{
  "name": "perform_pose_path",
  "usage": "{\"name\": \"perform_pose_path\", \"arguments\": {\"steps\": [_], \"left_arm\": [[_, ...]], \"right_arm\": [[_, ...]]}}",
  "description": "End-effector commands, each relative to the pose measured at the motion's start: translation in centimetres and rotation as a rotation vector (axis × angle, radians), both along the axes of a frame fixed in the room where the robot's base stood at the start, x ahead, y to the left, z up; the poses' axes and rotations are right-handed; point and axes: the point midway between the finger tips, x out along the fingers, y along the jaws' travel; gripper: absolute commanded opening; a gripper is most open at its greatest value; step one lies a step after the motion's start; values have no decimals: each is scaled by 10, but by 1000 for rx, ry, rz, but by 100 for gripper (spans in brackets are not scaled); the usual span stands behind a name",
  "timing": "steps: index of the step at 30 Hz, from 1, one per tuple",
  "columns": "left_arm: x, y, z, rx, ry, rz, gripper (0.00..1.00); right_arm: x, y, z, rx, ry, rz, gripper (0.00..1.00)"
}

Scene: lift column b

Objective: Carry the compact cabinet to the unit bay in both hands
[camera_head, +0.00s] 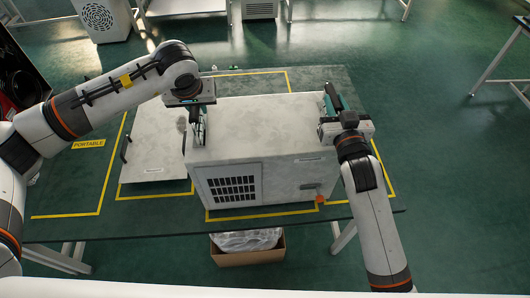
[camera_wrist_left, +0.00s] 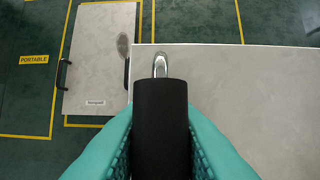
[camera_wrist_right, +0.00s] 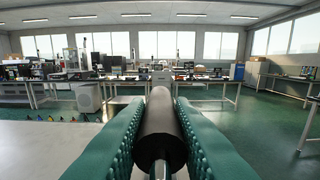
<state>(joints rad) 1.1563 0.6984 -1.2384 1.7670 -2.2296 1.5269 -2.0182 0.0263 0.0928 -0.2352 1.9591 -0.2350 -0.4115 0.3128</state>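The compact cabinet (camera_head: 260,130), a pale grey box with a dark vent grille on its front, is at the middle of the green table, above or on a yellow-outlined area (camera_head: 262,213). I cannot tell whether its base touches the table. My left gripper (camera_head: 197,125) is shut on the black handle (camera_wrist_left: 160,125) on its left side, with a teal finger on each side. My right gripper (camera_head: 335,105) is shut on the dark handle (camera_wrist_right: 161,130) on its right side. No readable label marks the unit bay.
A pale flat panel (camera_head: 155,145) with black handles lies close left of the cabinet. A yellow outline marked PORTABLE (camera_head: 88,144) is at the table's left. A cardboard box (camera_head: 248,256) is below the front edge. The table's back right corner is clear.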

Motion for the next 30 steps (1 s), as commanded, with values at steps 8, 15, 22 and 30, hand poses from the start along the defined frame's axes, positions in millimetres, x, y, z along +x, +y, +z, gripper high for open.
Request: {"name": "perform_pose_path", "arguments": {"steps": [8, 15, 22, 30], "left_arm": [[0, 0, 0, 0, -1, 0, 0], [0, 0, 1, 0, -1, 0, 0], [0, 0, 1, 0, -1, 1, 0], [0, 0, 1, 0, -1, 1, 0]], "right_arm": [[0, 0, 0, 0, 0, 0, 0], [0, 0, 0, 0, 0, 0, 0], [0, 0, 0, 0, 0, 0, 0], [0, 0, 0, 0, 1, 0, 0]]}}
